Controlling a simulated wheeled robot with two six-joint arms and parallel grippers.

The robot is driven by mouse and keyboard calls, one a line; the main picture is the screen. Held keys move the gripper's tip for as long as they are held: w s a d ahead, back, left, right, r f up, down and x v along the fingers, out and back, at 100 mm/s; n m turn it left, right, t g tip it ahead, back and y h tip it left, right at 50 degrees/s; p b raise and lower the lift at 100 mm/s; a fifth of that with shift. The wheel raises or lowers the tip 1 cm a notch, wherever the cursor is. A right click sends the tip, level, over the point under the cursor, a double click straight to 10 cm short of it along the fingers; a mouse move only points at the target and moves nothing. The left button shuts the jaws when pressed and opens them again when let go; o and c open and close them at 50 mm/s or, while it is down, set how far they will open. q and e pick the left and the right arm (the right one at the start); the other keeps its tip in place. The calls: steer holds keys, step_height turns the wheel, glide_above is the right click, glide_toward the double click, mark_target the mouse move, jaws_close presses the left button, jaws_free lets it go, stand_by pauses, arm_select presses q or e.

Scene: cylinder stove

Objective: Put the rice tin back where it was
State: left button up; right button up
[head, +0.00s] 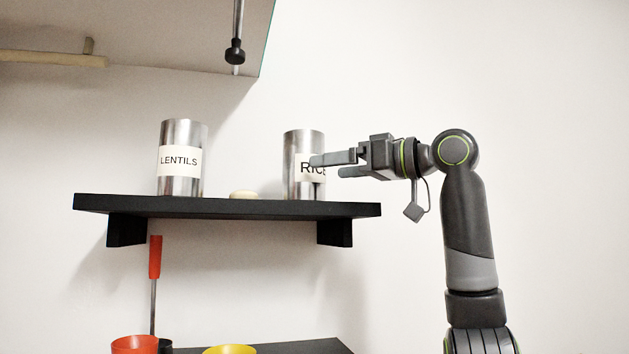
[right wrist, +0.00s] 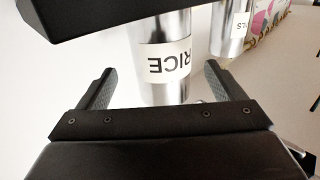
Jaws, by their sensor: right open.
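The rice tin (head: 292,180) is a silver cylinder with a white RICE label. It stands upright on the right part of the black shelf (head: 260,208). My right gripper (head: 326,166) is open at the tin's right side, one finger overlapping the label in the head view. In the right wrist view the rice tin (right wrist: 168,28) appears upside down, between the two spread fingers of my right gripper (right wrist: 160,69). I see no grip on it, and cannot tell how deep it sits between them. My left gripper is out of view.
The lentils tin (head: 180,186) stands on the shelf's left part, with a small cream disc (head: 243,194) between the tins. Below are a red-handled utensil (head: 155,257), a red cup (head: 135,345) and a yellow cup (head: 230,349). A cabinet (head: 190,35) hangs above left.

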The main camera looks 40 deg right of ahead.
steer(key=b+v, duration=0.1)
steer(key=v, duration=0.4)
stand_by(0.3)
